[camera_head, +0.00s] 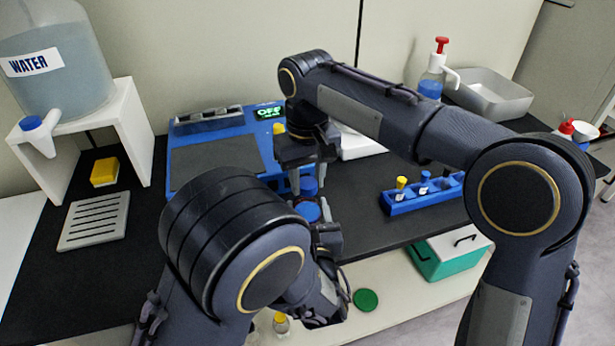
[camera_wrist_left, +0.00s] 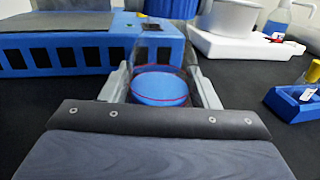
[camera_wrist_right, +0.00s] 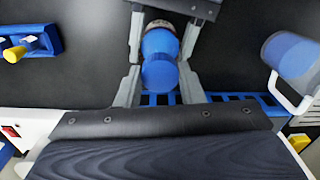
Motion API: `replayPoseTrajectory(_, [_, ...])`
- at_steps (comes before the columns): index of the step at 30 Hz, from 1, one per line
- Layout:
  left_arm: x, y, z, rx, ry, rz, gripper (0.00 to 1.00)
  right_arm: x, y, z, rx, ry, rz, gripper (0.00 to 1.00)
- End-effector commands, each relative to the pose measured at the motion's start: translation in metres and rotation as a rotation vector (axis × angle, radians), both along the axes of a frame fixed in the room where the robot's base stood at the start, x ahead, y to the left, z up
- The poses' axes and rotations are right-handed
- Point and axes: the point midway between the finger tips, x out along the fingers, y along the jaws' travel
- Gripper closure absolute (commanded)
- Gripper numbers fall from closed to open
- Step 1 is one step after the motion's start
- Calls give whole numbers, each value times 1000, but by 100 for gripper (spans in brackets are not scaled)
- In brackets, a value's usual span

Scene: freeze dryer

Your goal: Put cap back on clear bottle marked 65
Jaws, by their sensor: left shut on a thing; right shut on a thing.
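The clear bottle (camera_head: 307,208) with blue contents is held by my left gripper (camera_head: 318,228) in front of the blue machine. It shows between the fingers in the left wrist view (camera_wrist_left: 160,88). I cannot read its mark. My right gripper (camera_head: 308,165) is shut on a blue cap (camera_head: 308,185), just above the bottle. In the right wrist view the cap (camera_wrist_right: 160,74) appears between the fingers, overlapping the blue bottle (camera_wrist_right: 160,42). Whether cap and bottle touch is unclear.
The blue machine (camera_head: 212,130) with a display reading OFF stands behind. A blue rack (camera_head: 408,203) with capped vials is at right. A water tank (camera_head: 55,60) stands on a white stand at left. A green box (camera_head: 450,258) and green disc (camera_head: 365,300) are lower down.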

Motion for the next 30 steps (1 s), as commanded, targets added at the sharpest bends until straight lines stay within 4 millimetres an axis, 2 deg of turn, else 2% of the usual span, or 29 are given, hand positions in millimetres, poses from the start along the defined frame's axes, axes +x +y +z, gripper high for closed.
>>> replayPoseTrajectory(3, [0,0,0,0,-1,-1,100,0,0,0,0,-2,-255,93])
replayPoseTrajectory(5, [0,0,0,0,-1,-1,100,0,0,0,0,-2,-348,93])
replayPoseTrajectory(9, [0,0,0,0,-1,-1,100,0,0,0,0,-1,-332,93])
replayPoseTrajectory(10, [0,0,0,0,-1,-1,100,0,0,0,0,-1,-332,63])
replayPoseTrajectory(15, [0,0,0,0,-1,-1,100,0,0,0,0,0,-330,41])
replayPoseTrajectory(25, [0,0,0,0,-1,-1,100,0,0,3,0,-1,-329,40])
replayPoseTrajectory(30, [0,0,0,0,-1,-1,100,1,1,25,3,-3,-329,40])
